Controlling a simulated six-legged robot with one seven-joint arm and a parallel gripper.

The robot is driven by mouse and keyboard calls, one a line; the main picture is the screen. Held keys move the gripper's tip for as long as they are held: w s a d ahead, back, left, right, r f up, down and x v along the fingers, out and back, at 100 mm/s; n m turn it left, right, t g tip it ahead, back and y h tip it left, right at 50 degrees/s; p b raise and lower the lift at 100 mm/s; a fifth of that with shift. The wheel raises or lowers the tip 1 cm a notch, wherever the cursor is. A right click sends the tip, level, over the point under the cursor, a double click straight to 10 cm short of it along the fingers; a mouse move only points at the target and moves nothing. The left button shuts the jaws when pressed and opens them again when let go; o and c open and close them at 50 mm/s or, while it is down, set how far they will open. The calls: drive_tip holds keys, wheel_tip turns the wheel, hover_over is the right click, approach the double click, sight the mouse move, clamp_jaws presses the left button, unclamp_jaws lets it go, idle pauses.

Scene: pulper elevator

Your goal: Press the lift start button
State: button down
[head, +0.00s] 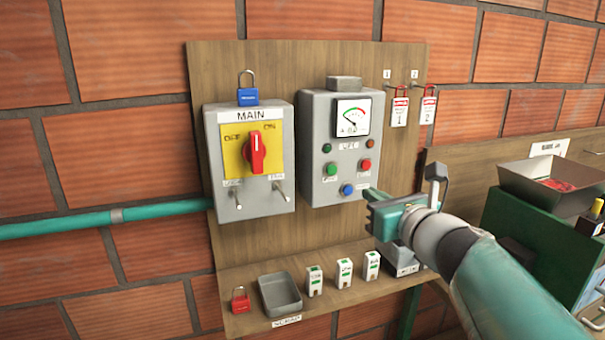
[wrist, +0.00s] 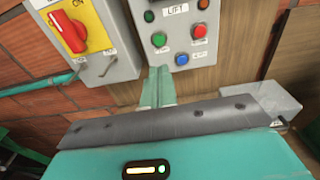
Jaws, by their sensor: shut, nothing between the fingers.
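The grey lift control box (head: 316,110) hangs on the wooden board, its LIFT label readable in the wrist view (wrist: 175,10). It has a green button (head: 331,169) at left, a red button (head: 365,165) at right and a blue button (head: 347,189) below. The wrist view shows the green button (wrist: 159,39), red button (wrist: 200,31) and blue button (wrist: 182,59). The small labels under them are too blurred to read. My gripper (head: 369,194) is shut and empty near the box's lower edge. In the wrist view its fingertips (wrist: 159,70) appear below the green button and left of the blue one.
Left of the lift box is the MAIN box (head: 218,186) with a red rotary switch (head: 256,152) and a blue padlock (head: 247,95). Red tags (head: 399,110) hang at upper right. A shelf below holds a grey tray (head: 280,296), a red padlock (head: 240,300) and small white blocks (head: 314,283).

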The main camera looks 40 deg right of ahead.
sight(333, 170)
drive_tip(key=x, duration=1.3)
drive_tip(key=shift+w+f, duration=0.1)
drive_tip(key=shift+w, duration=0.25)
